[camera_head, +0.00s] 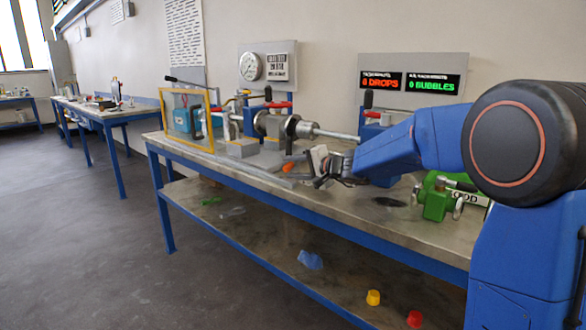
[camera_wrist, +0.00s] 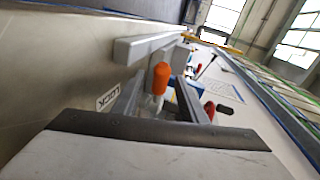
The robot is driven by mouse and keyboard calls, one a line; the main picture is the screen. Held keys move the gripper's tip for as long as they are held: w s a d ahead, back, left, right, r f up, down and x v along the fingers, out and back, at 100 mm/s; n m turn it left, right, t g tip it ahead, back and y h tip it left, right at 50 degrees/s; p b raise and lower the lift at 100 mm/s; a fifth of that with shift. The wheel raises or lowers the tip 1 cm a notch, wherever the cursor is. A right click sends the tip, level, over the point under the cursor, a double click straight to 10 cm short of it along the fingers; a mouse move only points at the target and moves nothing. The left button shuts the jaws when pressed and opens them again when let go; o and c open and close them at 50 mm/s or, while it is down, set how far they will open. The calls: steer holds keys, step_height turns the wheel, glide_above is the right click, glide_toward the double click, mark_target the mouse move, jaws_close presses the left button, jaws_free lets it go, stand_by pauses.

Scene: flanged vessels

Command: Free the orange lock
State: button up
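A white label reading LOCK (camera_wrist: 107,97) is on the surface left of the fingers.
A grey bar (camera_wrist: 145,46) lies close beyond the fingers. A flanged vessel assembly with a metal rod (camera_head: 330,134) stands behind my gripper. A yellow frame (camera_head: 213,125) is at the left, a green device (camera_head: 436,201) at the right. Caps lie on the lower shelf (camera_head: 240,245).

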jaws_close()
steer(key=shift+d, duration=0.1)
steer(key=shift+d+n+g+y, duration=0.4)
steer(key=shift+n+g+y, duration=0.1)
steer(key=shift+n+y, duration=0.1)
steer(key=shift+d+n+g+y, duration=0.55)
steer(key=shift+n+g+y, duration=0.25)
steer(key=shift+n+g, duration=0.25)
jaws_free()
